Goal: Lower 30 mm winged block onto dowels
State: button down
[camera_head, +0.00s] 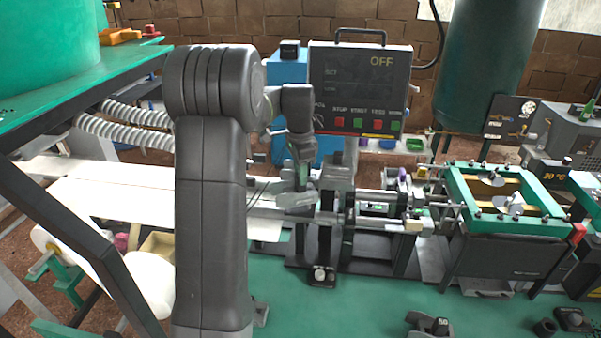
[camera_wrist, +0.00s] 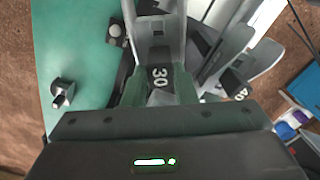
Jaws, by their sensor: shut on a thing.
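The grey winged block marked 30 (camera_wrist: 160,77) is between the fingers of my gripper (camera_wrist: 160,92) in the wrist view. My gripper is shut on it. In the head view my gripper (camera_head: 301,180) hangs at the left end of the metal fixture, with the pale block (camera_head: 296,199) under it. The block looks roughly level there. The dowels are not clearly visible, and I cannot tell whether the block touches them.
A control box (camera_head: 360,85) reading OFF stands behind the fixture (camera_head: 345,220). A green-framed unit (camera_head: 505,240) is at the right. A dark block marked 50 (camera_head: 430,324) lies on the green bench (camera_head: 350,312) in front. Another dark numbered piece (camera_wrist: 236,88) is beside my gripper.

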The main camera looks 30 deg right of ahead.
aim_at(301, 188)
jog(key=shift+r+m+p, duration=0.15)
jog(key=shift+m+p, duration=0.15)
jog(key=shift+m, duration=0.4)
jog(key=m+p, duration=0.1)
jog(key=m, duration=0.3)
dwell(0.6)
jog(key=shift+f+b, duration=0.7)
jog(key=shift+f, duration=1.05)
jog(key=c, duration=1.1)
grip_release()
